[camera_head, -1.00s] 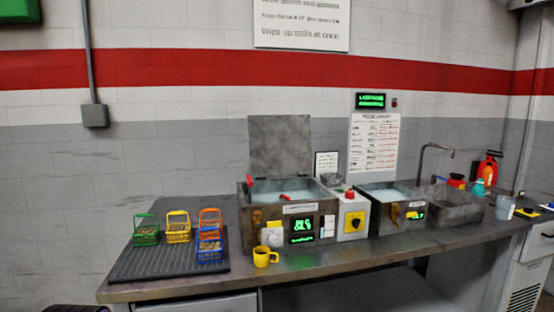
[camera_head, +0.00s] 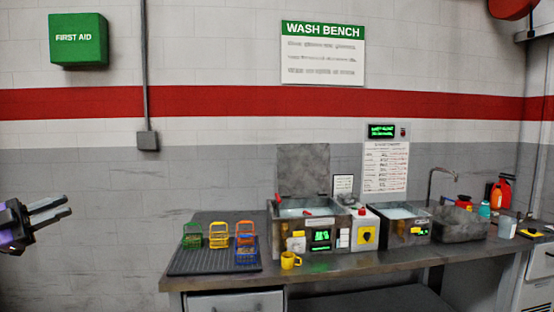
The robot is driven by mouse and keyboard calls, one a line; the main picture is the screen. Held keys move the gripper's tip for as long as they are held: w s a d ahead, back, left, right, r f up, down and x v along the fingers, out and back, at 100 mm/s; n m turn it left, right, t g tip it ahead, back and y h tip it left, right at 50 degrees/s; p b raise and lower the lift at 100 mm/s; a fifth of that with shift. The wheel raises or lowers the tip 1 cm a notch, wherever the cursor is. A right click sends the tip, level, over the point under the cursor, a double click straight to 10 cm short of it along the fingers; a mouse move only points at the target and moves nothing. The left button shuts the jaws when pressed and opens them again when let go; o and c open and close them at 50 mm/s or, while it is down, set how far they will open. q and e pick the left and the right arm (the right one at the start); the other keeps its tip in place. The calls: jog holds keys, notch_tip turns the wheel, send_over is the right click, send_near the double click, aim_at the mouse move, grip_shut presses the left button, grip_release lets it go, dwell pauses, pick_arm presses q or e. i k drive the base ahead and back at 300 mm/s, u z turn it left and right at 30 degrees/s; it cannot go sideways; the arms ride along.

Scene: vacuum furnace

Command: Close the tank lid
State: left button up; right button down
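The tank (camera_head: 311,229) is a grey metal box of liquid on the bench, with a green display on its front. Its grey lid (camera_head: 303,169) stands upright at the back, so the tank is open. Something red shows at the tank's left rim and inside it. My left gripper (camera_head: 66,206) is at the far left edge, well left of the tank and bench, with two fingers apart and nothing between them. My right gripper is not in view.
A dark mat (camera_head: 215,262) on the bench's left holds several small coloured baskets. A yellow mug (camera_head: 290,261) stands before the tank. Red and teal bottles are at the far right.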

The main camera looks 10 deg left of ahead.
aim_at(304, 169)
jog(key=z, duration=0.3)
jog(key=k, duration=0.25)
jog(key=u, duration=1.05)
jog(key=i, duration=2.25)
jog(key=z, duration=1.65)
jog(key=i, duration=0.7)
jog(key=z, duration=0.65)
